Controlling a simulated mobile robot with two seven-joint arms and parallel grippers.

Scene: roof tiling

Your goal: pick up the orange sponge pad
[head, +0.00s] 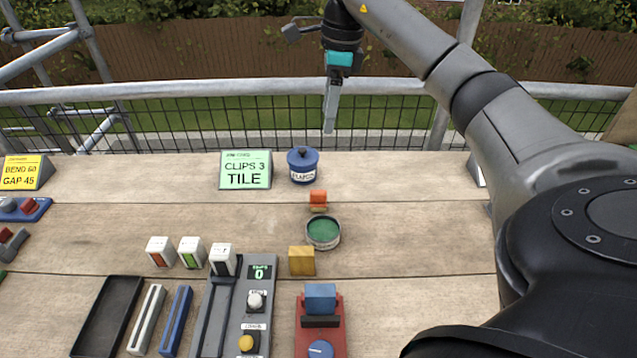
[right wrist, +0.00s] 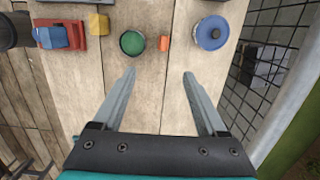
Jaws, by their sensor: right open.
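The orange sponge pad (head: 318,198) is a small orange block standing on the wooden boards, just behind the round green-topped tin (head: 323,233). In the right wrist view the orange pad (right wrist: 164,43) lies between the green tin (right wrist: 132,42) and the blue lidded pot (right wrist: 212,33). My right gripper (head: 329,128) hangs above the far side of the bench, near the railing. In the right wrist view its two fingers (right wrist: 159,72) are spread with nothing between them, and the pad is ahead of the fingertips, not touched. My left gripper is out of view.
The blue pot (head: 303,167) and a green sign (head: 246,169) stand behind the pad. An ochre block (head: 301,261) and a red fixture with a blue block (head: 320,298) are nearer. A mesh railing (head: 190,122) bounds the far edge. Boards right of the pad are clear.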

